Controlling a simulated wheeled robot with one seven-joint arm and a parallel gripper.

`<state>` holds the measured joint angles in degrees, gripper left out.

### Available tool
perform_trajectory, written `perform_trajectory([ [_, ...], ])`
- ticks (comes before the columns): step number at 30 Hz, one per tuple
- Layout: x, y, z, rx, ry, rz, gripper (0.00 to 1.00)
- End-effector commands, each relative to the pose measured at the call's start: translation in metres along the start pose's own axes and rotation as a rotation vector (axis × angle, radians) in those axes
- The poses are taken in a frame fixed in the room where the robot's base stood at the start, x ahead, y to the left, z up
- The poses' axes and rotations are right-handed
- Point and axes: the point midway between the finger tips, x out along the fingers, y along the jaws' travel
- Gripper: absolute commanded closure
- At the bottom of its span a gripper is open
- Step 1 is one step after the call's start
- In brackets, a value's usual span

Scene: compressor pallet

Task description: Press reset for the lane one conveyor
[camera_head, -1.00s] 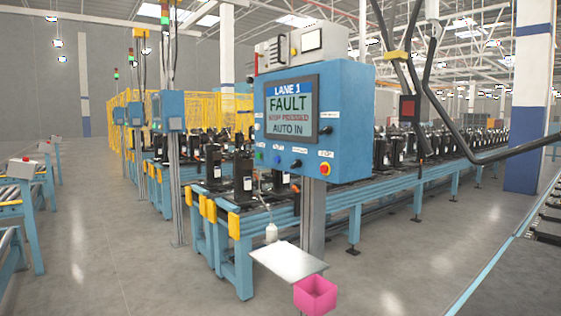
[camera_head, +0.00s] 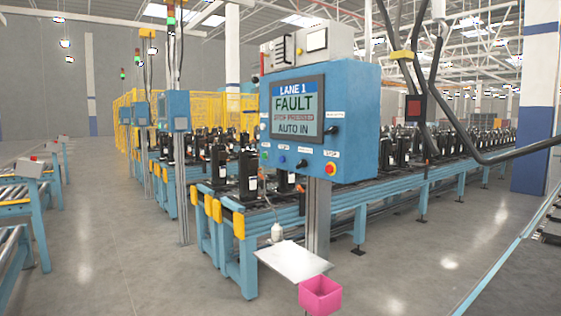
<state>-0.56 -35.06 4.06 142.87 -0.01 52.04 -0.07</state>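The blue lane 1 control panel (camera_head: 345,118) stands on a grey post right of centre. Its screen (camera_head: 297,112) reads LANE 1, FAULT, a line that looks like STOP PRESSED, and AUTO IN. A row of small buttons runs below the screen: a green one (camera_head: 265,156), a blue one (camera_head: 282,159) and a dark knob (camera_head: 301,163). A red stop button (camera_head: 331,169) on a yellow base is at the lower right. The button labels are too small to read surely. My gripper is not in view.
A white shelf (camera_head: 292,262) and a pink bin (camera_head: 320,295) jut out below the panel. The blue conveyor (camera_head: 345,200) with black compressors runs behind it. Other rollers (camera_head: 18,190) stand at the left. Open grey floor (camera_head: 130,250) lies between.

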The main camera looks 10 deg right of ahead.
Motion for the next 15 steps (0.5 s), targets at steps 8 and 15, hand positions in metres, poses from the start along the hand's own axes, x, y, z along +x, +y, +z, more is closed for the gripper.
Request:
perform_trajectory([
  [8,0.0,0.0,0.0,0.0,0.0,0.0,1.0],
  [15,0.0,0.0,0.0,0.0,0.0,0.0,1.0],
])
